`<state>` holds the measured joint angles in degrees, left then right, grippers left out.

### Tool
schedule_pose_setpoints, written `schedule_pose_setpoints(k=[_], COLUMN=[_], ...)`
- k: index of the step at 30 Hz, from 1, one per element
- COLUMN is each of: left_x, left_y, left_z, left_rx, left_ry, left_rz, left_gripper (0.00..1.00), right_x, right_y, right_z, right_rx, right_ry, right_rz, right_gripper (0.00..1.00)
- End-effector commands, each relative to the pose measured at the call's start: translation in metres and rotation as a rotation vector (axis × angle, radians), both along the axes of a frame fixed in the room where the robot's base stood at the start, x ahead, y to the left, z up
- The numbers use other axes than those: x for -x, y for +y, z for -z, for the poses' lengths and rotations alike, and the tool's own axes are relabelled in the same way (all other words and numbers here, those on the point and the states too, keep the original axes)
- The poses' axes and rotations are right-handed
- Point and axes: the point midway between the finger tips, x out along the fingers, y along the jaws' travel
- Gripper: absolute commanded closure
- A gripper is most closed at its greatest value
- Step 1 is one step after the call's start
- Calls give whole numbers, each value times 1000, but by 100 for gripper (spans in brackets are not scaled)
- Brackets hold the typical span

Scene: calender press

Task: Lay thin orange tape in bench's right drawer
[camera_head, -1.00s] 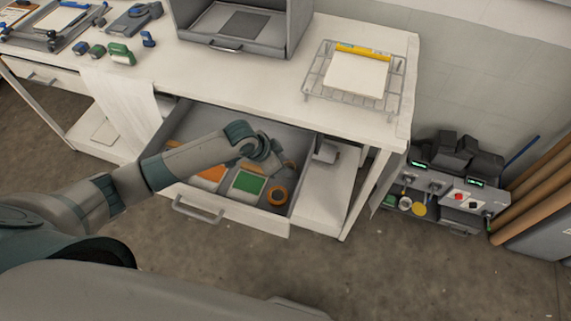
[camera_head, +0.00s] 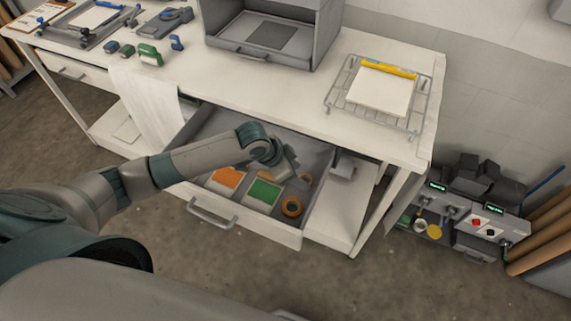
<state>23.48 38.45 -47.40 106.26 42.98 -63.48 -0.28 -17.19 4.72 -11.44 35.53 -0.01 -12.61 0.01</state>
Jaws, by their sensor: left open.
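The bench's right drawer (camera_head: 302,229) is pulled out, with an orange tape roll (camera_head: 292,207) lying flat at its front right. A second, thinner orange ring (camera_head: 306,178) shows partly just right of my left gripper, deeper in the drawer; it looks like the thin tape, but it is small and partly hidden. My left gripper (camera_head: 291,168) is open above the drawer, behind the front roll and apart from it. Whether its fingers touch the thinner ring I cannot tell. My right gripper is out of view.
An orange card (camera_head: 227,177) and a green card (camera_head: 264,191) lie in the drawer left of the front roll. The white bench top (camera_head: 225,82) stands over the drawer's back. A wire rack (camera_head: 338,103) sits at its right end. A grey control unit (camera_head: 470,222) stands at the right.

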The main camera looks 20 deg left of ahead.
Motion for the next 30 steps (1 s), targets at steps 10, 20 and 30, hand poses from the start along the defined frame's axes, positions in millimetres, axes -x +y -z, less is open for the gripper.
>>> schedule_pose_setpoints(k=[10, 20, 30], left_x=[20, 29, 29], left_y=[23, 32, 31], left_z=[-53, -76, -76], left_rx=[0, 0, 1], left_ry=[-3, -1, 0], left_rz=[1, -1, -1], left_gripper=[44, 44, 44], right_x=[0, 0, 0], right_y=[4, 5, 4], right_z=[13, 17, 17], right_rx=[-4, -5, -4], right_ry=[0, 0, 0], right_rz=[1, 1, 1], right_gripper=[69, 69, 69])
